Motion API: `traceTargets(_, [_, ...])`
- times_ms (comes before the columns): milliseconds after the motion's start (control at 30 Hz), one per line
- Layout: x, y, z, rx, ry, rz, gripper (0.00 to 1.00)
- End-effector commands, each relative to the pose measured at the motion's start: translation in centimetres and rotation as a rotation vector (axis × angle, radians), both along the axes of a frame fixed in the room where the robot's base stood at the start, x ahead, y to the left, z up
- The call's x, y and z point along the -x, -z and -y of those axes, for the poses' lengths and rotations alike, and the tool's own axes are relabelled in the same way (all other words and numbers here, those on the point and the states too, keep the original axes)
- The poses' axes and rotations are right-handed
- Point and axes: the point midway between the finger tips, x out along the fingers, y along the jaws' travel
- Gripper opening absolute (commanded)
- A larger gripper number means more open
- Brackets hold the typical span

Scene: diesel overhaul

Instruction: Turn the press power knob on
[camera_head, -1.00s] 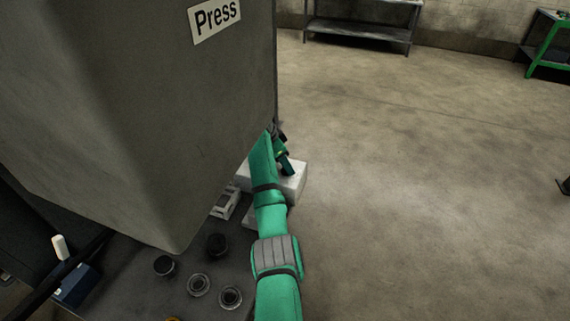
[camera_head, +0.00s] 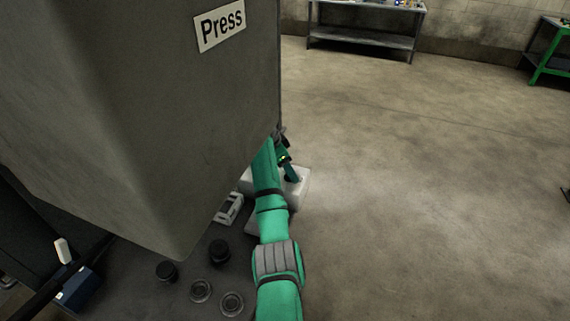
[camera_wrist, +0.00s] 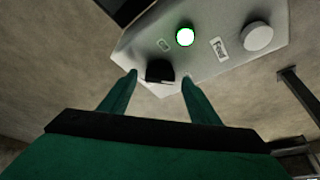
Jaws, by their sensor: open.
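The press (camera_head: 130,110) is a large grey housing with a "Press" sign, filling the left of the head view. A pale control box (camera_head: 303,186) stands at its right foot. In the wrist view the box's face (camera_wrist: 215,65) carries a black knob (camera_wrist: 160,71), a lit green-ringed lamp (camera_wrist: 185,37) and a white round button (camera_wrist: 258,38). My gripper (camera_wrist: 158,79) is open, its two green fingers on either side of the knob. I cannot tell whether they touch it. In the head view my gripper (camera_head: 290,170) is at the box, partly hidden by my forearm.
Several dark round parts (camera_head: 219,250) and a pale slotted part (camera_head: 229,208) lie on the dark surface below the press. A blue box (camera_head: 76,288) is at lower left. A shelf table (camera_head: 365,38) and a green-framed bench (camera_head: 550,52) stand far back.

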Motion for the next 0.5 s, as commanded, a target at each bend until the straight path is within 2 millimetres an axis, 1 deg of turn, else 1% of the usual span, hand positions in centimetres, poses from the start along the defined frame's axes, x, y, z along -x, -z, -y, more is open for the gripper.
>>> traceTargets(200, [0.4, -2.8, -1.1, -0.001, -0.002, 0.004, 0.56])
traceTargets(500, [0.9, -5.7, -2.3, -0.003, -0.003, 0.006, 0.56])
